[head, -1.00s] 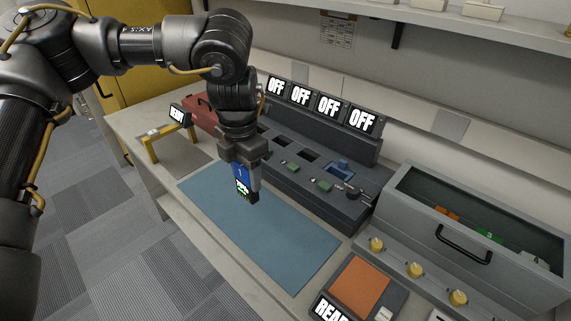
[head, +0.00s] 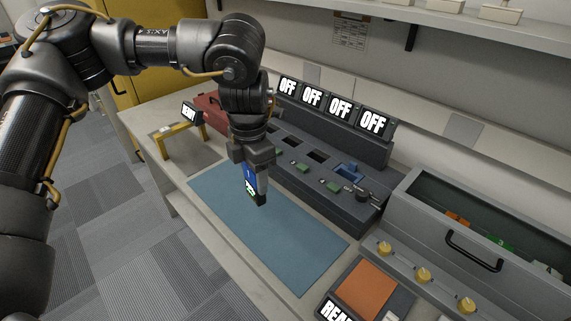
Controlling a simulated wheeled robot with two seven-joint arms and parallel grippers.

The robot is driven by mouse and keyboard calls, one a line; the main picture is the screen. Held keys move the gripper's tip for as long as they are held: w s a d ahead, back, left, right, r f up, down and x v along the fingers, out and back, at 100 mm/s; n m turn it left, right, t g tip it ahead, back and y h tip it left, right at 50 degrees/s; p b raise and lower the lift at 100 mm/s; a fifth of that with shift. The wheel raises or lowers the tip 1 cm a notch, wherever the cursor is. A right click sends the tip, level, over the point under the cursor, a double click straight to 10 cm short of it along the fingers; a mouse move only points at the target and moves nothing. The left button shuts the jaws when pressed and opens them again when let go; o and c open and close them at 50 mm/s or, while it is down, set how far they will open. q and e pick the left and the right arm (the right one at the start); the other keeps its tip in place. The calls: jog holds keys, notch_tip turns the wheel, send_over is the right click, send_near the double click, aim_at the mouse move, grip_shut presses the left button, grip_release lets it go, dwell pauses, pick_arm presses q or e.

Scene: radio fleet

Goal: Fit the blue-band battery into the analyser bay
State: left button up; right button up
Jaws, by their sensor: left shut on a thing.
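My left gripper (head: 253,160) points down and is shut on the blue-band battery (head: 251,182), a dark block with a blue band and a small lit green-and-white display. The battery hangs upright above the blue mat (head: 270,225), in front of the dark bay unit. The dark bay unit (head: 350,202) has several slots, green latches, one blue piece (head: 348,171) and a row of displays reading OFF (head: 340,108). I cannot tell which opening is the analyser bay. My right gripper is out of view.
A yellow stand (head: 183,133) with a READY display and a red case (head: 208,103) are at the back left. A grey drawer box (head: 480,230) holds coloured pieces at right. Yellow knobs and an orange pad (head: 367,287) with a partly cut READY sign are in front.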

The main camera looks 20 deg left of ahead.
pick_arm(q)
jog(key=s+a+f+m, duration=0.1)
jog(key=f+m, duration=0.3)
jog(key=m, duration=0.7)
jog(key=s+a+f+m, duration=0.2)
jog(key=f+m, duration=0.3)
jog(key=m, duration=0.6)
jog(key=shift+s, duration=0.8)
